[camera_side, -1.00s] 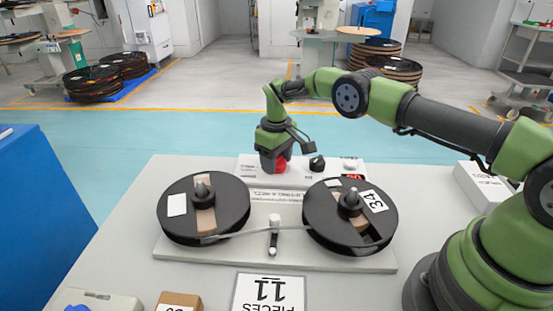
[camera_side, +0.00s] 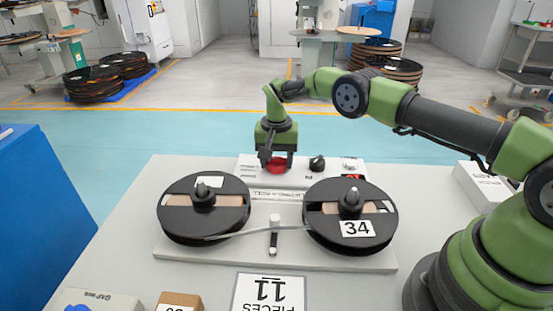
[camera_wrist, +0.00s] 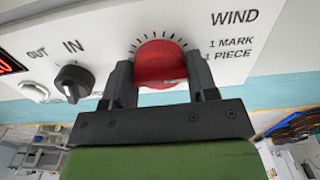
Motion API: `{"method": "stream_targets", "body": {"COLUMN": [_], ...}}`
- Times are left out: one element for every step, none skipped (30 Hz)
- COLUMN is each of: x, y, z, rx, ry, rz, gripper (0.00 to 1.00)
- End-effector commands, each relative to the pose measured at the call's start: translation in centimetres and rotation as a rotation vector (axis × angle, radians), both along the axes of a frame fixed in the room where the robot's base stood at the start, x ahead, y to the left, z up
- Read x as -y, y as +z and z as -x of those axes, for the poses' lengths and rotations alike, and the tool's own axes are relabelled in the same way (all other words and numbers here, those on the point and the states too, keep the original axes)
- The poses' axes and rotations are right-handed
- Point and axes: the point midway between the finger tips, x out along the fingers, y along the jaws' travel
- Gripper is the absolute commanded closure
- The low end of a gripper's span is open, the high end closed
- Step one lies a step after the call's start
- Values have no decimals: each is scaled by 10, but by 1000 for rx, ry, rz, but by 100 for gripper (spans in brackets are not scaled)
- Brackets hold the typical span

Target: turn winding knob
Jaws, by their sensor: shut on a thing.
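The red winding knob (camera_wrist: 160,64) sits on a white panel marked WIND, inside a ring of black tick marks. My gripper (camera_wrist: 163,85) is shut on the knob, with one dark finger on each side of it. In the side view the red knob (camera_side: 275,165) shows partly below my gripper (camera_side: 276,162) at the back of the station. Two black reels stand on the base plate: the left reel (camera_side: 178,217) with a white label on top, and the right reel (camera_side: 320,222) labelled 34. A tape runs between them past a small white post (camera_side: 274,229).
A card reading PIECES 11 (camera_side: 268,293) lies in front. A white box (camera_side: 480,185) stands at the right.

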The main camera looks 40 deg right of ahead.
Motion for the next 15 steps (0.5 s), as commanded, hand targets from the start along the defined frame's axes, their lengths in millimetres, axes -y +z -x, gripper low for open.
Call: {"method": "stream_targets", "body": {"x": [0, 0, 0, 0, 0, 0, 0, 0, 0, 0, 0, 0, 0, 0, 0], "y": [1, 1, 1, 1, 1, 1, 1, 1, 1, 1, 1, 1, 1, 1, 1], "z": [-1, -1, -1, -1, -1, -1, -1, -1, -1, -1, -1, -1, -1, -1, -1], "rx": [4, 4, 4, 4, 4, 3, 3, 3, 3, 3, 3, 3, 3, 3, 3], "ry": [-36, -58, -87, -107, -126, -150, -167, -182, -201, -213, -226, -240, -248, -257, -267], "rz": [1, 1, 1, 1, 1, 1, 1, 1, 1, 1, 1, 1, 1, 1, 1], "gripper": [70, 70, 70, 70, 70, 70, 70, 70, 70, 70, 70, 70, 70, 70, 70]}}
